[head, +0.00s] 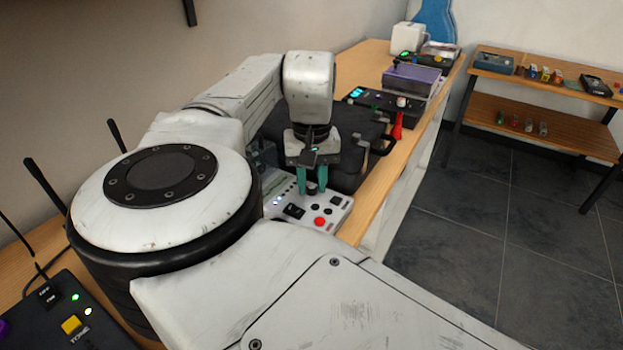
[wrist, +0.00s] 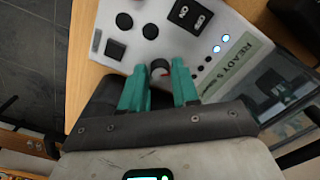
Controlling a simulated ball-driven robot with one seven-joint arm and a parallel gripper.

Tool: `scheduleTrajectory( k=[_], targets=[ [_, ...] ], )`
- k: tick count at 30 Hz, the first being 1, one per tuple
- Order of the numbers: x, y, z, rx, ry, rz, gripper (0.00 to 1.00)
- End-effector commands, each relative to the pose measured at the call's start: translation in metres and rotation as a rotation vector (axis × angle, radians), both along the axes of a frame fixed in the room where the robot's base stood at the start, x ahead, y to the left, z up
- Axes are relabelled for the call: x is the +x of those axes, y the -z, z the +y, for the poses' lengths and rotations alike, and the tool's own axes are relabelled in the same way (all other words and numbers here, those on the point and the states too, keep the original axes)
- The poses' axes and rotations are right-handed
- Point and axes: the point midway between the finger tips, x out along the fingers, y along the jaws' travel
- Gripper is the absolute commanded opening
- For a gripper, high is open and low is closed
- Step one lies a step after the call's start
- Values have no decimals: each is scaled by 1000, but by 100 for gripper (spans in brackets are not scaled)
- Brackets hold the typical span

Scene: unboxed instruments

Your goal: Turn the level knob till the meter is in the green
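A white control panel (head: 337,212) lies on the bench below my gripper (head: 312,188). It also shows in the wrist view (wrist: 122,62). A round dark knob (wrist: 159,68) sits between the two teal fingertips of my gripper (wrist: 158,72) in the wrist view, with a gap on each side. A pale green display strip (wrist: 237,66) reads "READY S". No meter needle or green zone can be made out.
The panel has a red button (head: 319,222), a black rocker switch (head: 293,211) and several black buttons close to the fingers. A black case (head: 350,150) stands behind it. Other instruments stand farther along the bench (head: 375,205); the floor (head: 480,230) at right is clear.

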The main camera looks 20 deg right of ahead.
Motion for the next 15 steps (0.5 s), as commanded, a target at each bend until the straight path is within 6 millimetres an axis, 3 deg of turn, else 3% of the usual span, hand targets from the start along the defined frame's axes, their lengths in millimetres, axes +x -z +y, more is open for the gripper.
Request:
scheduleTrajectory(
  k=[9,15],
  targets=[
    [0,0,0,0,0,0,0],
    [0,-1,0,-1,4,0,0]
  ],
)
